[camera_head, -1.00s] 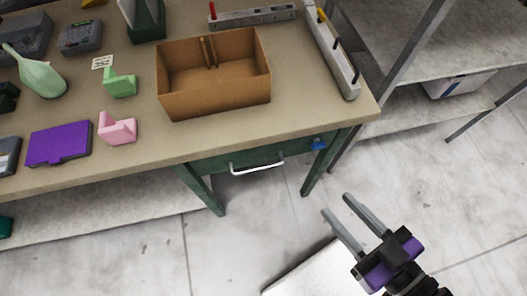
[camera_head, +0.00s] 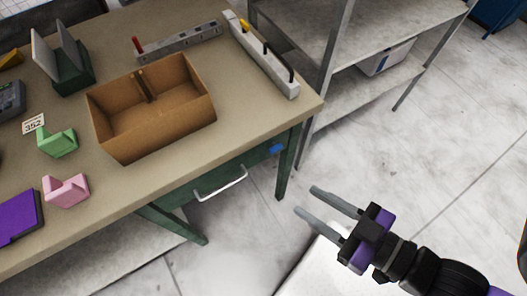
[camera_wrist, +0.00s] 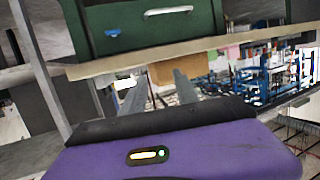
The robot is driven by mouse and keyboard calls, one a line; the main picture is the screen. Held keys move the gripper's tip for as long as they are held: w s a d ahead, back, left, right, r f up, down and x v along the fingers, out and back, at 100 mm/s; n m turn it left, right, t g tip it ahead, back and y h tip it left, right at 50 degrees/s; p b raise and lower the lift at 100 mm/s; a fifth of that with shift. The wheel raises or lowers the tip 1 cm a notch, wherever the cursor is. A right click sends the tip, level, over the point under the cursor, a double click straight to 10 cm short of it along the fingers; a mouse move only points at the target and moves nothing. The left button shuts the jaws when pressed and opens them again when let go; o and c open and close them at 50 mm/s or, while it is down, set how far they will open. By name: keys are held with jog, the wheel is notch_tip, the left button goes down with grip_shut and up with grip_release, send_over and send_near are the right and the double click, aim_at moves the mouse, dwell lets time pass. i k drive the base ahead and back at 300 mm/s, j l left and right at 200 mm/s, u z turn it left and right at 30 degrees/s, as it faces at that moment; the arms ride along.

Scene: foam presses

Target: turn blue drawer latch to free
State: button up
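The blue drawer latch (camera_head: 277,149) is on the front of a green drawer (camera_head: 240,169) under the table's edge, to the right of the drawer's white handle (camera_head: 221,185). In the wrist view the picture is turned over, and the latch (camera_wrist: 113,33) shows left of the handle (camera_wrist: 168,11). The drawer looks shut. My gripper (camera_head: 306,200) is in front of the table, apart from the latch and to its lower right in the head view. Its two fingers are spread with nothing between them.
A brown cardboard box (camera_head: 112,133) stands on the table above the drawer. A grey metal shelf (camera_head: 365,104) stands to the right.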

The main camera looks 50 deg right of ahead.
aim_at(274, 147)
jog(key=k+l+u, duration=0.15)
jog(key=u, duration=0.2)
jog(key=k+u, duration=0.35)
jog(key=k+l+u, duration=0.1)
jog(key=u, duration=0.25)
jog(key=k, duration=0.1)
